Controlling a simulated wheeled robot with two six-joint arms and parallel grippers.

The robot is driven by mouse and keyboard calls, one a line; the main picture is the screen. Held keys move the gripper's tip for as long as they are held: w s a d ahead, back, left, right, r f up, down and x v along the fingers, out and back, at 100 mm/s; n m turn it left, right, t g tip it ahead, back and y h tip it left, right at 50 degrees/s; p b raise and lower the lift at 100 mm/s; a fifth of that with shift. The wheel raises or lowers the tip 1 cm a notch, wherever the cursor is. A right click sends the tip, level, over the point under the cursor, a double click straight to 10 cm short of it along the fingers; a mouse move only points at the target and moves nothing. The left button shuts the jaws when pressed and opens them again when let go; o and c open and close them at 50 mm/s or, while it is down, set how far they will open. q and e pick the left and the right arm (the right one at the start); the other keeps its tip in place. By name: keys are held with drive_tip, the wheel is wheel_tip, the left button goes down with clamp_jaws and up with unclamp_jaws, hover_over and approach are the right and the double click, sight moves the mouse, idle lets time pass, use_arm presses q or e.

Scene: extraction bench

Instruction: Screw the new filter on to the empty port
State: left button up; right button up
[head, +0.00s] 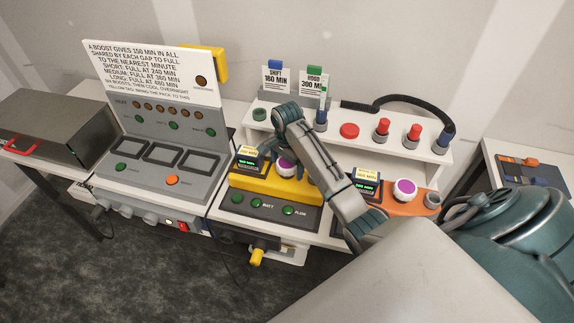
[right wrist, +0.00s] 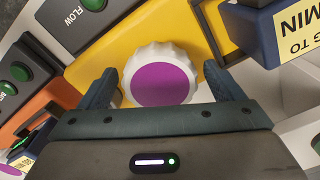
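A filter with a white ribbed rim and purple top (right wrist: 160,84) sits on the yellow pack (right wrist: 125,40). The same filter (head: 286,165) shows in the head view, partly covered by my right arm. My right gripper (right wrist: 160,70) is open, with one finger on each side of the filter and small gaps between. A second white and purple filter (head: 405,189) sits on the orange pack (head: 408,207) to the right. Beside it is a grey round fitting (head: 432,200); I cannot tell whether it is an empty port. My left gripper is not in view.
A white shelf (head: 365,146) behind holds a red puck (head: 349,131), several red and blue capped items and a green ring (head: 260,114). A grey console (head: 165,150) with a text sign (head: 140,70) stands left. A side table with tools (head: 530,180) is at right.

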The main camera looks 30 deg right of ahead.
drive_tip(key=n, duration=0.5)
drive_tip(key=shift+n, duration=0.3)
drive_tip(key=n, duration=1.5)
